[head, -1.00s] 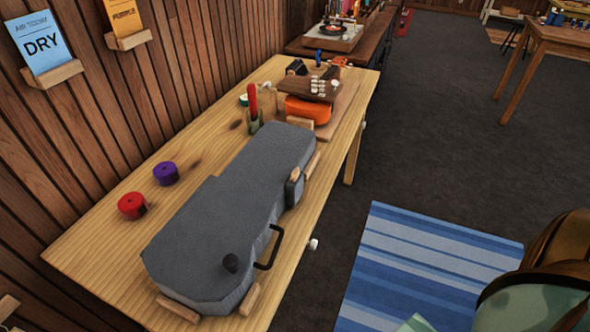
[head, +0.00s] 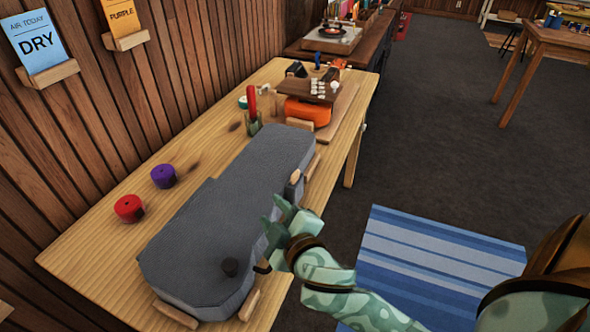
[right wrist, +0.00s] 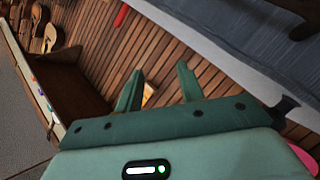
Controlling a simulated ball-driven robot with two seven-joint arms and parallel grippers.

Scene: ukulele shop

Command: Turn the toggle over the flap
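A small tan oval piece, apparently the toggle (head: 295,177), shows at the case's right side, just beyond my right gripper. The flap is not clearly visible; the gripper and hand cover that part of the side. My right gripper (head: 271,210) is open and empty beside the case's right edge, close to it; contact cannot be told. In the right wrist view its two fingers (right wrist: 158,88) stand apart, with the case (right wrist: 235,35) at upper right. My left gripper is not in view.
Red (head: 129,208) and purple (head: 163,176) rolls lie left of the case on the bench (head: 90,255). A jar with a red tool (head: 252,105) and an orange ukulele body (head: 307,112) stand beyond it. Wooden blocks flank the case. The floor to the right is open, with a blue rug (head: 440,255).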

